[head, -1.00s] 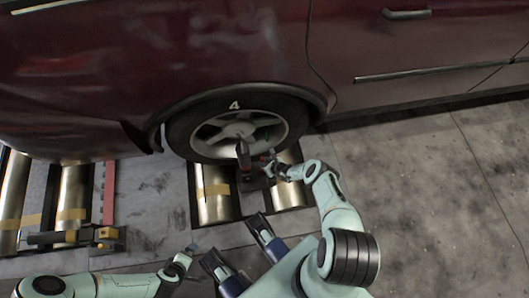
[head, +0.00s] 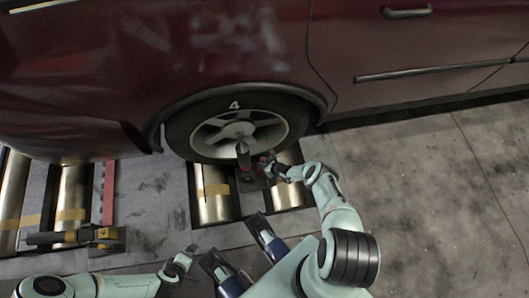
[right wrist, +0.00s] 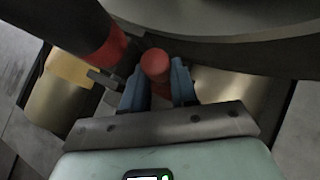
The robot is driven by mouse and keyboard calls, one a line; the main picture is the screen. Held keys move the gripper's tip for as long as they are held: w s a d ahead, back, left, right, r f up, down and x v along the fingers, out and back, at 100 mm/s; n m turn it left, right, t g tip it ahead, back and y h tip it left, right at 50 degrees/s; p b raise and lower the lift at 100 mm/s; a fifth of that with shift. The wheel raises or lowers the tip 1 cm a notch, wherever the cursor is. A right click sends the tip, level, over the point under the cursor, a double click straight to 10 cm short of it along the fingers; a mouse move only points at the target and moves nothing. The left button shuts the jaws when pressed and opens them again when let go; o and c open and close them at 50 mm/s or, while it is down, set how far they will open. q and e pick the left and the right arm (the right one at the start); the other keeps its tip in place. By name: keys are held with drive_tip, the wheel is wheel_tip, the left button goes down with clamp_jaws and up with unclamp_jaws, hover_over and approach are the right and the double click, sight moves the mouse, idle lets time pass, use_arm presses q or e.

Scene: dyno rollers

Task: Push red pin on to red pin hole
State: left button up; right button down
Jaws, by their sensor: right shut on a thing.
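The red pin (right wrist: 155,63) has a round red end and stands between the fingers of my right gripper (right wrist: 158,88), which is shut on it. A dark cylinder (right wrist: 72,22) with a red band (right wrist: 108,50) rises just left of the pin in the right wrist view. In the head view my right gripper (head: 270,167) is at the foot of the car wheel, right of the dark cylinder (head: 243,157). I cannot make out the red pin hole; the pin's lower part is hidden by the gripper.
The car wheel (head: 205,147) marked 4 rests by metal rollers (head: 213,205) and stands close beyond my right gripper. More rollers (head: 72,195) and a black-and-yellow block (head: 105,240) lie at left. The concrete floor (head: 430,200) at right is clear.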

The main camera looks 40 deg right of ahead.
use_arm(q)
drive_tip(key=shift+f+b, duration=0.3)
drive_tip(key=shift+f, duration=0.05)
use_arm(e)
drive_tip(key=shift+f, duration=0.4)
drive_tip(key=c, duration=0.8)
unclamp_jaws()
use_arm(q)
drive_tip(key=s+d+r+g+h+p, duration=0.1)
drive_tip(key=s+d+r+g+p, duration=0.3)
drive_tip(key=s+r+p, duration=0.6)
drive_tip(key=shift+s+d+r+m, duration=0.2)
drive_tip(key=shift+s+m, duration=0.1)
drive_tip(key=shift+s, duration=0.2)
use_arm(e)
drive_tip(key=v, duration=1.3)
drive_tip(key=shift+r, duration=0.2)
